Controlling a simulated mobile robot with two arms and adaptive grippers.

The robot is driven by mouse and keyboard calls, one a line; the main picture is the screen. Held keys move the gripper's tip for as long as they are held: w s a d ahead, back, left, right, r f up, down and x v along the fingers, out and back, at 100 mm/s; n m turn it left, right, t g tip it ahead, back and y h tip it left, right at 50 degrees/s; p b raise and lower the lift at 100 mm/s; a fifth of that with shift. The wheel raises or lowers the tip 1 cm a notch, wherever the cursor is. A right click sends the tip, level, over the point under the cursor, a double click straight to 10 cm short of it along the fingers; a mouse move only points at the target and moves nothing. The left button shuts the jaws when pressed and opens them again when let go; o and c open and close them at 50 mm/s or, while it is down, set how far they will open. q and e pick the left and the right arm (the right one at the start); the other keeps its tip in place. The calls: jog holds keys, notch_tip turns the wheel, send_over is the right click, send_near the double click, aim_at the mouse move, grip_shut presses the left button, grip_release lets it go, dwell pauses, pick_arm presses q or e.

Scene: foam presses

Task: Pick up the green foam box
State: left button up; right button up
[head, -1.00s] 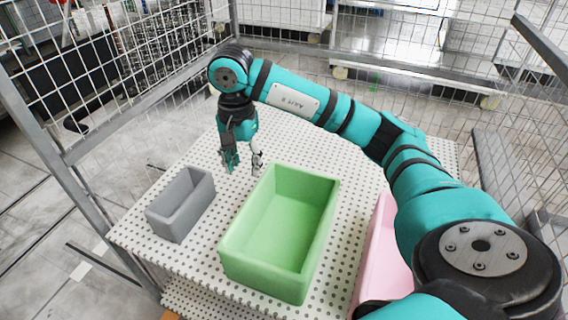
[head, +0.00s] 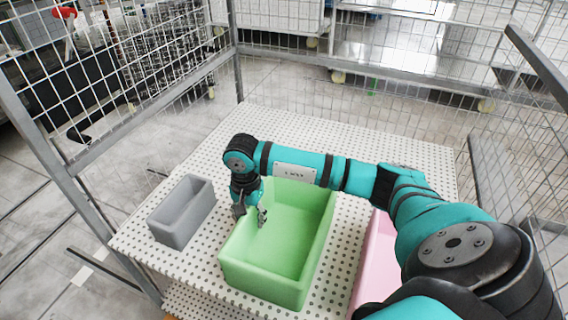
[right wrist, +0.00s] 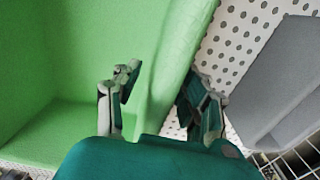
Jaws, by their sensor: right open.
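The green foam box (head: 275,288) sits open side up on the white perforated table, in the middle of the head view. My right gripper (head: 251,216) is open at the box's left wall, pointing down. In the right wrist view the green box (right wrist: 75,60) fills the left half. There the fingers of my right gripper (right wrist: 160,105) lie on either side of the box's wall, one on the inside and one on the outside. I cannot tell whether they touch it. My left gripper is not in view.
A grey foam box (head: 172,226) stands to the left of the green box, with a narrow gap. A pink foam box (head: 375,255) is to the right, partly hidden by my arm. Wire mesh fencing surrounds the perforated table (head: 255,120), whose far part is clear.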

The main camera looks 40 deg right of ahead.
jog(key=shift+f, duration=0.45)
jog(key=shift+c, duration=0.2)
grip_shut()
jog(key=shift+r, duration=0.1)
